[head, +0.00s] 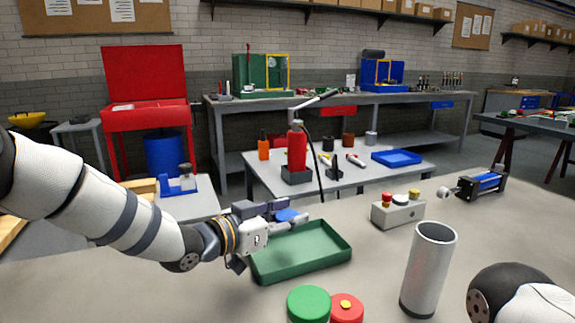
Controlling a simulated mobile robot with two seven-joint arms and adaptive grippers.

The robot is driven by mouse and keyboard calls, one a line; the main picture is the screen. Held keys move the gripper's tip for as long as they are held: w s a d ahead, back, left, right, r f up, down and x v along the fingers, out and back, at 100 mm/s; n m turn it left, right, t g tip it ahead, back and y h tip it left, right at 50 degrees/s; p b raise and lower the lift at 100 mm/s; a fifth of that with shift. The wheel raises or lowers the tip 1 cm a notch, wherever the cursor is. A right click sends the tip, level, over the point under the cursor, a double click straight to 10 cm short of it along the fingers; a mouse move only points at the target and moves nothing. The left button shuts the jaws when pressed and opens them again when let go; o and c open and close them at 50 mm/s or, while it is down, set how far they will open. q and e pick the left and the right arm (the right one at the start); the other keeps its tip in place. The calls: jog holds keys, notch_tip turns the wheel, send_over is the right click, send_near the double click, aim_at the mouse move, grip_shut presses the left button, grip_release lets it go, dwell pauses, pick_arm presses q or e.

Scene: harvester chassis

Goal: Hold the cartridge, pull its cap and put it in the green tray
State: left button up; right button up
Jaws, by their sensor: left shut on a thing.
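My left gripper (284,219) is over the back-left part of the green tray (318,262). It is shut on a small blue piece (287,214), which looks like the cap; the fingers hide part of it. It appears held above the tray rim, not resting inside. The tray's visible floor is empty. A grey cylinder (428,272), which looks like the cartridge, stands upright on the table to the right of the tray. Its top looks open, with no cap on it. My right arm shows only at the bottom right corner; its gripper is out of view.
A green round lid (308,303) and a red one (346,308) sit at the near edge. A grey button box (398,211) and a blue-and-black cylinder unit (482,185) stand farther back right. Table surface between the tray and the grey cylinder is clear.

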pick_arm(q)
jog(key=o, duration=1.4)
jog(key=shift+r, duration=0.1)
jog(key=shift+c, duration=0.2)
jog(key=v, duration=1.2)
